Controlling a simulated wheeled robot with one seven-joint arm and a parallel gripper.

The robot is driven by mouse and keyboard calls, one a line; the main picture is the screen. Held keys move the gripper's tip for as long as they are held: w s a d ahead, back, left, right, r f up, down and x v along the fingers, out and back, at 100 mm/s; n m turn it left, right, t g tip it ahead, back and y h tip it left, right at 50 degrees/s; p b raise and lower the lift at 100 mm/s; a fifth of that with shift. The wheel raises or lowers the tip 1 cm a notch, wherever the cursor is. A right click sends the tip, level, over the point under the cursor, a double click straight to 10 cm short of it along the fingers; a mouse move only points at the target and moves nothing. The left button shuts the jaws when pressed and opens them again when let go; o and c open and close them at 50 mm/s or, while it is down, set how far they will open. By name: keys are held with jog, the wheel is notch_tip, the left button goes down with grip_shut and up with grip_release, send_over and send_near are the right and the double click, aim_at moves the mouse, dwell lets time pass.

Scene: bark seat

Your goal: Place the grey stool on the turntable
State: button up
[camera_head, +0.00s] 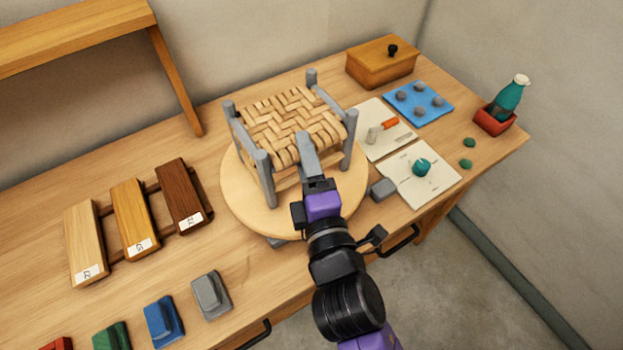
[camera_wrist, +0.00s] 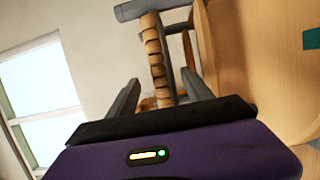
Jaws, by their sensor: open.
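The stool has grey posts and rails and a woven tan seat (camera_head: 285,122). In the head view it stands upright on the round pale wooden turntable (camera_head: 240,190), set towards its far side. My gripper (camera_head: 308,160) is at the near side of the stool, between its two near posts. In the wrist view the open fingers (camera_wrist: 160,92) lie either side of the line of the woven seat edge (camera_wrist: 155,50). A grey post (camera_wrist: 140,10) shows beyond, and the turntable's edge (camera_wrist: 207,45) is at the right. Whether the fingers touch the stool is unclear.
Three wood samples (camera_head: 132,217) lie at left; coloured blocks (camera_head: 211,294) line the front edge. At right are paper sheets (camera_head: 440,190), a blue pad (camera_head: 430,92), a grey block (camera_head: 383,189), a wooden box (camera_head: 380,65) and a teal bottle (camera_head: 510,95) in a red holder.

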jog(key=b+v, duration=0.1)
jog(key=v, duration=0.4)
jog(key=s+d+f+m+g+h, duration=0.1)
jog(key=s+d+f+m+g, duration=0.1)
jog(key=s+d+f+m, duration=0.85)
jog(key=s+d+r+m+h, duration=0.2)
jog(key=s+d+m, duration=0.3)
jog(key=s, duration=0.3)
jog(key=s+d+r+m+h, duration=0.1)
jog(key=s+d+m+h, duration=0.1)
jog(key=s+d+m, duration=0.3)
jog(key=s, duration=0.4)
jog(key=shift+d+r+m+g, duration=0.25)
jog(key=shift+r+m+g, duration=0.05)
jog(key=shift+r+m, duration=0.05)
jog(key=shift+c, duration=0.5)
